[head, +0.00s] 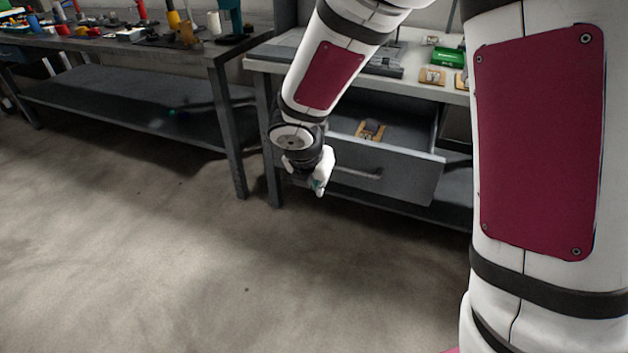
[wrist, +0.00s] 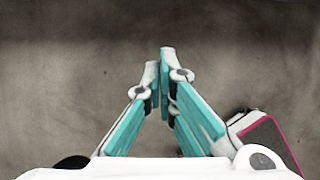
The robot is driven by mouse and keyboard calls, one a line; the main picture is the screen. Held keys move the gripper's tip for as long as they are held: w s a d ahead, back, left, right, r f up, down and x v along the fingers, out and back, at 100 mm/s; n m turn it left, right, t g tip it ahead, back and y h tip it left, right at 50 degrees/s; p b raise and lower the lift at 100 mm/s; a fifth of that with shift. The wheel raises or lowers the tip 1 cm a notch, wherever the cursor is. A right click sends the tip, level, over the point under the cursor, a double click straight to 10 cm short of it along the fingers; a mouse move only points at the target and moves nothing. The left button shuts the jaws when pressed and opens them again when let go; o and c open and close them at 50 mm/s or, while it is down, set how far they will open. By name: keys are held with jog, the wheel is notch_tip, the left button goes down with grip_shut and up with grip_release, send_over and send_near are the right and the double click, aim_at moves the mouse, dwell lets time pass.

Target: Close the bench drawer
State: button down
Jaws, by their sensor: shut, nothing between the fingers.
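The bench drawer (head: 412,178) is a grey metal drawer under the right-hand workbench. It is pulled out, and its inside shows. A small tan and grey item (head: 370,130) lies in it. A bar handle (head: 358,172) runs across its front. My gripper (head: 320,186) is in front of the left part of the drawer front and hides that part. Whether it touches the front I cannot tell. In the wrist view my gripper (wrist: 163,85) has its teal-padded fingers together at the tips, with nothing between them, above bare floor.
The right workbench top (head: 270,66) holds a grey case, a green box (head: 449,57) and small parts. A longer bench (head: 125,48) with tools stands at the left, with a lower shelf (head: 110,100). The concrete floor (head: 180,260) in front is clear.

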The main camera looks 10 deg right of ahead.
jog(key=w+d, duration=0.1)
jog(key=w, duration=0.1)
jog(key=w+d+f, duration=0.1)
jog(key=w, duration=0.1)
jog(key=shift+d, duration=0.4)
